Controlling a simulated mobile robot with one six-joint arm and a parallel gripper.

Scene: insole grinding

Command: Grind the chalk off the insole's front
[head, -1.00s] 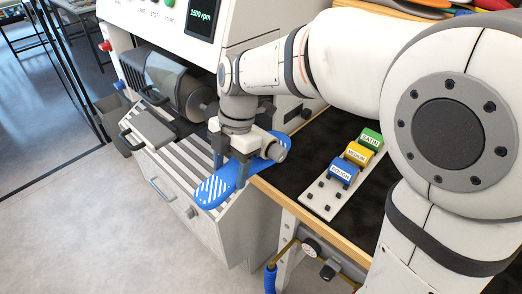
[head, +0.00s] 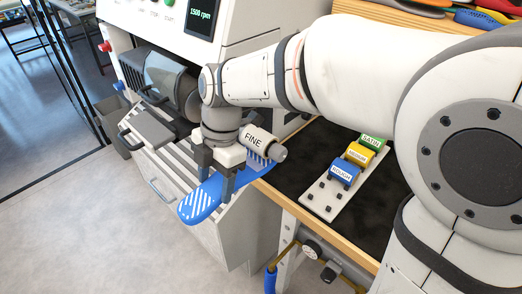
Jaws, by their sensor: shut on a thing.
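The blue insole (head: 201,204) has white chalk hatching on its front end, which points to the lower left. More white marks show at its other end, partly behind my wrist. My gripper (head: 216,180) points down and is shut on the insole around its middle, holding it above the slatted front of the machine. A cylinder labelled FINE (head: 258,141) sits on the side of my wrist. The grinding machine (head: 245,30) shows 1500 rpm on its display (head: 202,14). Its dark grinding head (head: 168,80) is left of my wrist, apart from the insole.
A rack (head: 318,199) on the dark bench top (head: 285,178) holds ROUGH (head: 345,174), MEDIUM (head: 360,154) and SATIN (head: 373,141) blocks. A grey shelf (head: 147,131) juts out below the grinding head. Several coloured insoles (head: 478,19) lie at the top right. Open floor is at the lower left.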

